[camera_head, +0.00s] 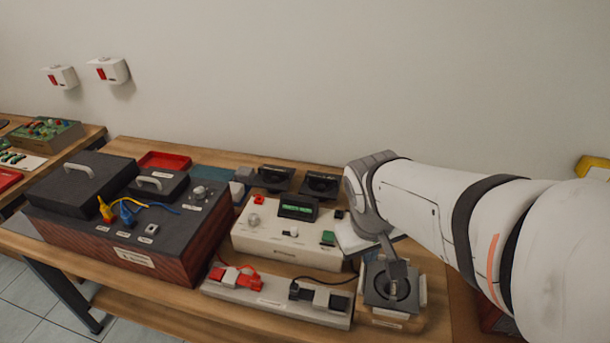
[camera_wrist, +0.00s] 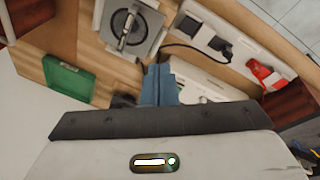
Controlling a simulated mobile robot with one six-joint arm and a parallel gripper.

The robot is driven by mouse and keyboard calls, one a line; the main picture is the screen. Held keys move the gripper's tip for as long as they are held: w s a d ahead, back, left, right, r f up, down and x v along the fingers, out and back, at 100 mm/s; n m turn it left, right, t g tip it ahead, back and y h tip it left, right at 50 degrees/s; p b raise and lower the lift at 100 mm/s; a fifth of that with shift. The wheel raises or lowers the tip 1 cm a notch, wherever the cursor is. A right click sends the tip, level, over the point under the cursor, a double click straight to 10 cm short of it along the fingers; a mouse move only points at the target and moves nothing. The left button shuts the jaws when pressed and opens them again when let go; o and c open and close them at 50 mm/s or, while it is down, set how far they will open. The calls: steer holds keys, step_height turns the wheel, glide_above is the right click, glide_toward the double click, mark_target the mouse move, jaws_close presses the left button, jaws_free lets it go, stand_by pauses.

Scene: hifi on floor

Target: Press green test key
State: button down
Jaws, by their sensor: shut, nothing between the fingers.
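The green key (camera_head: 328,238) is on the front right of the white test instrument (camera_head: 285,244) in the head view. The instrument also has a dark display (camera_head: 298,207) with green text, a knob and a red button. My gripper (camera_head: 398,268) is shut and empty, pointing down to the right of the instrument, apart from the key. In the head view its tips overlap a square grey fixture (camera_head: 380,290). In the wrist view the shut fingers (camera_wrist: 158,70) show at centre, and I cannot make out the green key there.
A power strip (camera_head: 255,293) with red and black plugs lies in front of the instrument. A large dark-topped box (camera_head: 125,228) stands left. Two black devices (camera_head: 275,177) stand behind. A green tray (camera_wrist: 68,78) shows in the wrist view. My arm covers the right side.

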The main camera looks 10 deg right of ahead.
steer(key=w+d+n+h+p, duration=0.2)
steer(key=w+n+h+p, duration=0.15)
steer(key=w+n, duration=0.5)
steer(key=n+t+h+p, duration=0.2)
steer(key=n+t, duration=0.2)
steer(key=n, duration=0.3)
glide_above(326, 237)
step_height(326, 237, down, 5)
steer(key=shift+f+y, duration=0.2)
steer(key=shift+y, duration=0.05)
steer(key=shift+f, duration=0.1)
step_height(326, 237, down, 8)
steer(key=b, duration=0.6)
steer(key=shift+f+b, duration=0.3)
steer(key=shift+b, duration=0.3)
steer(key=shift+f, duration=0.2)
steer(key=shift+s+f+b, duration=0.1)
steer(key=shift+f+b, duration=0.15)
steer(key=shift+b, duration=0.4)
